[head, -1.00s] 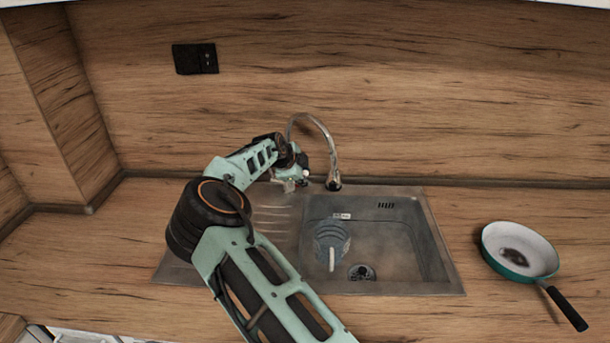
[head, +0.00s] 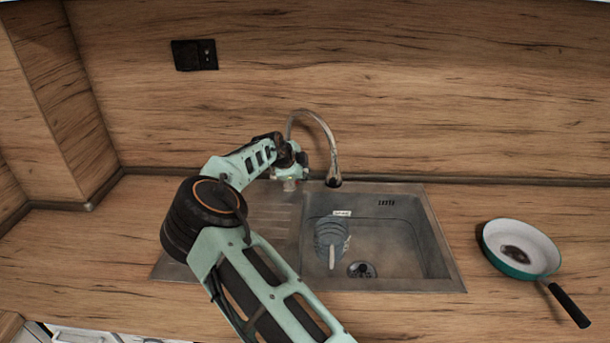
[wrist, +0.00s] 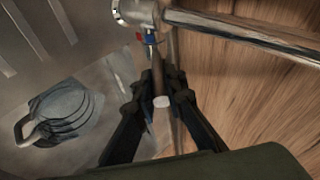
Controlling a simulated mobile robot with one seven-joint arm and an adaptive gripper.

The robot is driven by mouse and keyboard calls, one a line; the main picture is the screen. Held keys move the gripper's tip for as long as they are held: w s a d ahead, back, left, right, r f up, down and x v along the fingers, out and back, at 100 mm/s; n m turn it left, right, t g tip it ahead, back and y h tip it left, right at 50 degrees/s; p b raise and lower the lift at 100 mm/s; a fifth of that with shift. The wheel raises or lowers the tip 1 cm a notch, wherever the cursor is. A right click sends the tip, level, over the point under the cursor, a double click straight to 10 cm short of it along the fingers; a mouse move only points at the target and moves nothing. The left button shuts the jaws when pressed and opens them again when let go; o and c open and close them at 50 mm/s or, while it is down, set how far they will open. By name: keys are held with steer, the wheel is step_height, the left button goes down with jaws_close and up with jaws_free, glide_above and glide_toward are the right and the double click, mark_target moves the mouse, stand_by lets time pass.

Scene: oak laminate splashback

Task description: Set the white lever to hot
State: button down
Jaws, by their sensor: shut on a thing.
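The tap stands behind the sink; its curved metal spout (head: 322,126) rises behind my gripper (head: 290,184) in the head view. In the wrist view, the tap body (wrist: 137,12) is at the top, with a red and blue mark (wrist: 148,38) on it. The lever's white tip (wrist: 161,101) shows between the dark fingers of my gripper (wrist: 159,84), which are shut on the lever. The fingers cover part of the lever. In the head view the arm and gripper hide the lever, so its exact angle is unclear there.
The steel sink (head: 405,250) holds a grey-blue ridged item (head: 330,237) with a pale handle. A teal-rimmed pan (head: 520,250) lies on the counter at right.

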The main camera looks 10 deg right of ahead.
steer(key=f+t+h+b, duration=0.1)
steer(key=t+b, duration=0.1)
steer(key=b, duration=0.5)
steer(key=s+f+m+t+b, duration=0.1)
steer(key=f+t+b, duration=0.1)
steer(key=b, duration=0.6)
steer(key=s+f+t+h+b, duration=0.1)
steer(key=f+t+b, duration=0.1)
steer(key=b, duration=0.6)
steer(key=shift+s+a+m+t+h, duration=0.2)
steer(key=shift+s+m+t+h, duration=0.1)
steer(key=shift+t, duration=0.4)
steer(key=shift+t+b, duration=0.3)
steer(key=shift+b, duration=0.3)
steer(key=shift+r, duration=0.1)
steer(key=c, duration=2)
jaws_free()
steer(key=shift+o, duration=0.2)
steer(key=v, duration=1.2)
steer(key=shift+a, duration=0.15)
